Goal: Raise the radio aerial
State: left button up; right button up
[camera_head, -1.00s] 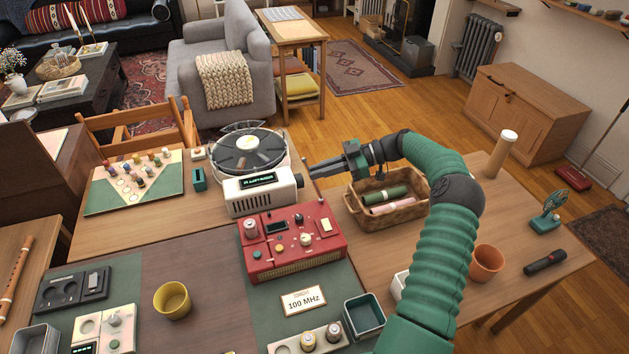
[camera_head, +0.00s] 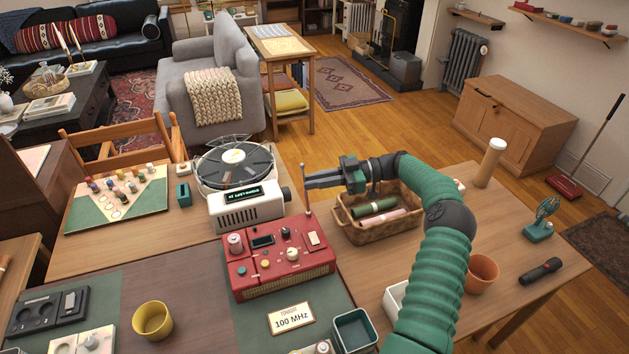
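The red radio (camera_head: 278,258) sits on the table with its knobs and display facing up. Its aerial (camera_head: 305,196) is a thin rod at the radio's far right corner. It stands nearly upright, leaning slightly left, with a small tip at the top. My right gripper (camera_head: 308,181) reaches in from the right at the aerial's upper part, its fingertips below the tip. I cannot tell whether the fingers touch or close on the rod. My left gripper is not in view.
A white device with a display (camera_head: 246,206) and a turntable (camera_head: 235,163) stand just behind the radio. A wicker basket (camera_head: 378,229) with rolled cloths lies under my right arm. A "100 MHz" card (camera_head: 291,318) and a teal box (camera_head: 355,331) are in front.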

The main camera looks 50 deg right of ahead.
jog(key=o, duration=0.3)
jog(key=shift+d, duration=0.1)
jog(key=v, duration=0.7)
jog(key=shift+d+f+b, duration=0.1)
jog(key=shift+d+b, duration=0.15)
jog(key=shift+b, duration=0.1)
jog(key=shift+s, duration=0.1)
